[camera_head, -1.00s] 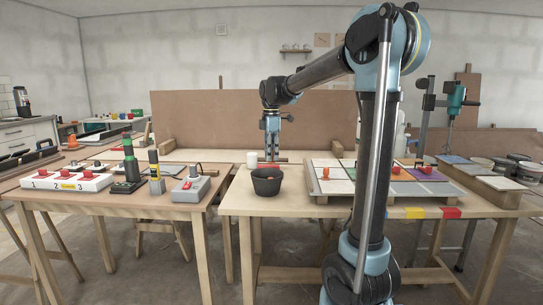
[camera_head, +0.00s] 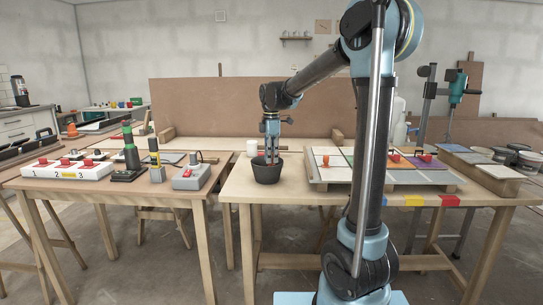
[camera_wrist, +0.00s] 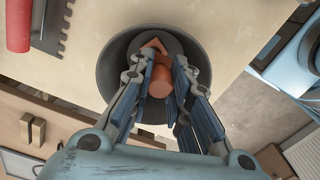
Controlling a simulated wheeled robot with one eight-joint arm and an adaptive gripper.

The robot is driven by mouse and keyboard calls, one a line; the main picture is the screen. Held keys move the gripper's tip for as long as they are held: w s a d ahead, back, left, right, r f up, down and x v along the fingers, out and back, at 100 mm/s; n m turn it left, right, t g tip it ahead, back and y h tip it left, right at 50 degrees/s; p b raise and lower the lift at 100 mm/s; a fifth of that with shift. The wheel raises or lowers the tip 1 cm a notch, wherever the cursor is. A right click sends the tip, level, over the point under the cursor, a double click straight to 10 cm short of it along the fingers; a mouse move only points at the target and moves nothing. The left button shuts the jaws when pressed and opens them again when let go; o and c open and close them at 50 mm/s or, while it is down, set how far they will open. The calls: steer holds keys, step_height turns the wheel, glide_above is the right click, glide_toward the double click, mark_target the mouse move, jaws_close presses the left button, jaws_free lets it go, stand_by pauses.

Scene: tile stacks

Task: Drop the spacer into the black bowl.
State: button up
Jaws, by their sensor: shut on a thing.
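The black bowl (camera_head: 266,175) stands near the left end of the right-hand table; its rim also shows around my fingers in the wrist view (camera_wrist: 110,65). My gripper (camera_head: 271,161) points down into the bowl's mouth, with its fingertips at or just below rim level. In the wrist view my gripper (camera_wrist: 163,85) is closed around a small orange-red piece, which I take to be the spacer (camera_wrist: 160,83). Another orange-red shape (camera_wrist: 153,46) shows beyond it inside the bowl outline. The fingers hide part of both, and I cannot tell whether the held piece touches the bowl.
A tile board (camera_head: 330,173) with orange and red pieces lies to the right. The left table holds a numbered button box (camera_head: 66,171) and several tools. A brown panel (camera_head: 225,108) stands behind.

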steer(key=o, duration=0.8)
step_height(320, 180, up, 12)
steer(key=shift+f, duration=0.1)
steer(key=shift+d, duration=0.1)
stand_by(0.3)
steer(key=s+d+f+m+t, duration=0.1)
steer(key=s+d+f+m, duration=0.7)
steer(key=s, duration=0.4)
steer(key=s+d+f+m+t, duration=0.1)
steer(key=s+d+f+m, duration=0.5)
steer(key=s+d+f, duration=0.35)
steer(key=s+d+f+m, duration=0.1)
steer(key=s+f+m, duration=0.1)
steer(key=s+f, duration=0.1)
steer(key=s+d+f+m, duration=0.1)
steer(key=s+f+m, duration=0.1)
steer(key=s+f, duration=0.1)
steer(key=s+d+f+m, duration=0.1)
steer(key=s+f+m, duration=0.1)
steer(key=s+f, duration=0.1)
steer(key=shift+s+d, duration=0.35)
steer(key=shift+s, duration=0.25)
